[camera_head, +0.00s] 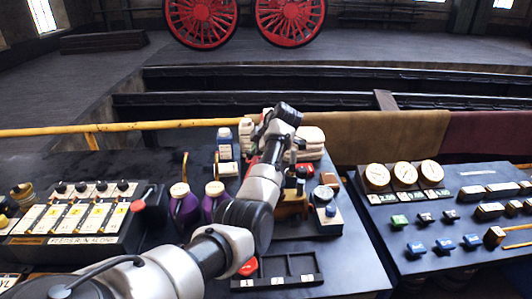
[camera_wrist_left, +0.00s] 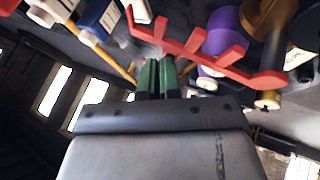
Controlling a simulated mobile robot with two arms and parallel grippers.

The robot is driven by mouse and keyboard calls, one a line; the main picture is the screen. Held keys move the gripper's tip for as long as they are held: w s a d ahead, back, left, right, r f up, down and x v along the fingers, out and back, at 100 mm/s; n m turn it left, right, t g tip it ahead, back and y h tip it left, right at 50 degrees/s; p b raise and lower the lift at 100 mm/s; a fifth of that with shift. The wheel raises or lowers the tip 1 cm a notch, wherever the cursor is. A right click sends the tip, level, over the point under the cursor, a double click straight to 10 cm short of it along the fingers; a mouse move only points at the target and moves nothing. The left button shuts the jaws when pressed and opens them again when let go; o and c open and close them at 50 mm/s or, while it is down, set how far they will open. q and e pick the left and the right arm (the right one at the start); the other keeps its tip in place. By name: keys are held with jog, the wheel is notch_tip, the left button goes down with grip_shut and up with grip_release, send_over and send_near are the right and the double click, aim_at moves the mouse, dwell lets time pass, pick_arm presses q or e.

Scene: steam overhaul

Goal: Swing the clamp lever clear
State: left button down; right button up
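My left arm reaches in from the bottom left over the bench, and its wrist mostly hides its gripper (camera_head: 259,130). In the left wrist view the green fingers of this gripper (camera_wrist_left: 158,66) lie close together; nothing is clearly seen between them. A red pronged bar (camera_wrist_left: 205,50) shows just beyond the fingertips; I cannot tell whether they touch it. Another red knob (camera_head: 248,267) shows beside my arm, partly hidden. I cannot tell which is the clamp lever. My right gripper is not in view.
Purple bottles (camera_head: 184,207) stand left of my arm. A black compartment tray (camera_head: 277,282) lies in front. White containers (camera_head: 312,137) stand behind, near the yellow rail (camera_head: 150,126). Gauges (camera_head: 404,173) sit on the right-hand table.

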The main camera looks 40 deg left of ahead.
pick_arm(q)
jog(key=shift+s+a, duration=0.6)
jog(key=shift+a, duration=0.25)
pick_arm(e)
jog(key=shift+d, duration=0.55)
